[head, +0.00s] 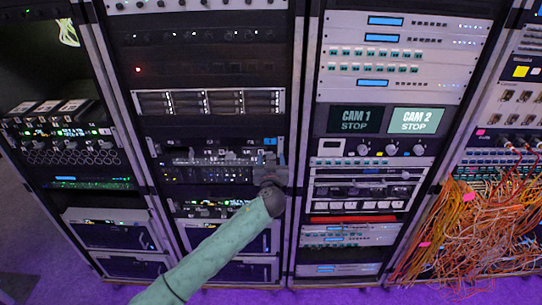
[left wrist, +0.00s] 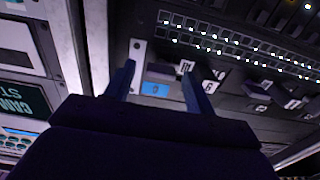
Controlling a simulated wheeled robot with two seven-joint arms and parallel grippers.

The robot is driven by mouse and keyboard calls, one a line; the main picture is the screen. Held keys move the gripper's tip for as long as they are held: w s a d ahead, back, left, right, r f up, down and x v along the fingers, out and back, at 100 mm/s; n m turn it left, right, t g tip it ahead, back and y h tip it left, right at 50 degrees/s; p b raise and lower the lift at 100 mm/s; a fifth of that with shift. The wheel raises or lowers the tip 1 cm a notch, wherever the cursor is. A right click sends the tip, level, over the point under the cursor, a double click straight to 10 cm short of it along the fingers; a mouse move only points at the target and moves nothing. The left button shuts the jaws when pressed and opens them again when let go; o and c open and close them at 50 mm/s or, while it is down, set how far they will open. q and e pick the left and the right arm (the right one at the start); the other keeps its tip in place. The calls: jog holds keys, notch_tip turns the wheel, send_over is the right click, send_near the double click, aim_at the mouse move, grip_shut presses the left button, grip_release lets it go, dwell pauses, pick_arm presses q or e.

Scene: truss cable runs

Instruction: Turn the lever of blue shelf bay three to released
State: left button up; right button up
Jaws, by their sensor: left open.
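My left gripper (head: 268,158) is in front of the right end of a dark equipment shelf (head: 205,173) in the second rack from the left. In the left wrist view, its two dark fingers (left wrist: 158,76) are apart, with nothing clearly held between them. A blue label plate (left wrist: 156,89) lies behind the gap; a blue tag also shows in the head view (head: 270,141). Small white number tags (left wrist: 208,87) sit on dark parts beside the right finger. I cannot tell which part is the bay three lever or how it stands. My right gripper is not in view.
A rack with CAM 1 and CAM 2 screens (head: 385,120) stands to the right. Beyond it hangs a tangle of orange cables (head: 465,225). Metal rack posts (head: 302,140) flank the shelf. Purple floor (head: 300,297) shows below.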

pick_arm(q)
jog(key=shift+w, duration=0.25)
jog(key=c, duration=1)
jog(key=shift+f, duration=0.1)
